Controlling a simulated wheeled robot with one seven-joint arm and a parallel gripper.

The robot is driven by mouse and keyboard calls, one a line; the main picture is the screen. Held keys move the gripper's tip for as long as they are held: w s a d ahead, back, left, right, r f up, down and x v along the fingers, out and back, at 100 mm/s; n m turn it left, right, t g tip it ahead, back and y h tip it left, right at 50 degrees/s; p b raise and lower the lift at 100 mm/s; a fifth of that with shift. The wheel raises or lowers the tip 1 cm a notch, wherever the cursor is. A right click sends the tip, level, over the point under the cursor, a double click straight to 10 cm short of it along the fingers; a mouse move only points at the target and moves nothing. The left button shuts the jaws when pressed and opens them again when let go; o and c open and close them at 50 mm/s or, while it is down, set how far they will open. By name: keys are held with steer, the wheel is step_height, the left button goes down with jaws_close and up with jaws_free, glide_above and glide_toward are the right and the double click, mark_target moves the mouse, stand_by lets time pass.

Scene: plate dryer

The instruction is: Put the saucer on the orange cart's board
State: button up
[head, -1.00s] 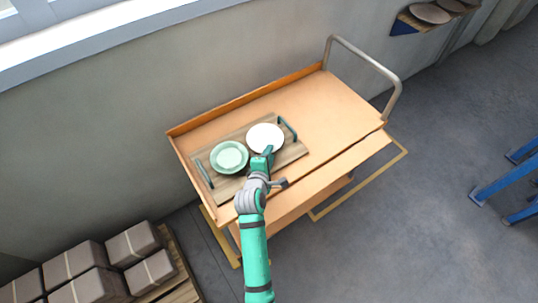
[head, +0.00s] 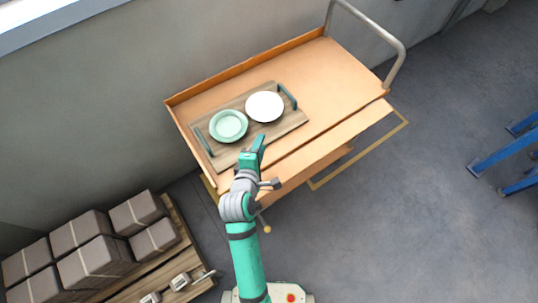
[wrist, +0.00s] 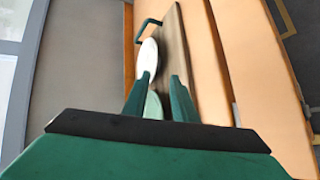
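The white saucer (head: 265,107) lies on the wooden board (head: 286,126) on top of the orange cart (head: 340,75), at the board's right end. A pale green dish (head: 228,126) sits to its left on the same board. In the wrist view the white saucer (wrist: 148,57) shows beyond my fingers, and the green dish (wrist: 153,105) shows partly between them. My gripper (head: 258,142) is at the board's front edge, apart from the saucer. In the wrist view my gripper (wrist: 160,77) has its two fingers spread with nothing held between them.
The board has dark green handles (head: 288,96) at both ends. A metal push bar (head: 398,55) rises at the cart's right end. Wrapped boxes (head: 90,250) stand on a pallet at lower left. Blue legs (head: 498,165) are at far right. The cart's right half is clear.

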steer(key=s+f+m, duration=0.1)
steer(key=s, duration=0.1)
steer(key=s+f+m, duration=0.1)
steer(key=s, duration=0.2)
steer(key=s+f+m+y, duration=0.1)
steer(key=s, duration=0.1)
steer(key=shift+s+d+f, duration=0.2)
steer(key=shift+s+f, duration=0.05)
steer(key=shift+s, duration=0.1)
steer(key=s+d+r+m+t, duration=0.1)
steer(key=s+d+r+m, duration=0.1)
steer(key=s+m, duration=0.5)
steer(key=s+d+r+m+t+y, duration=0.1)
steer(key=s+r+m, duration=0.3)
steer(key=s, duration=1.2)
steer(key=d+m, duration=0.1)
steer(key=m, duration=0.2)
steer(key=shift+r+m+t, duration=0.25)
steer(key=shift+m+t, duration=0.05)
steer(key=shift+m, duration=0.1)
steer(key=shift+o, duration=0.6)
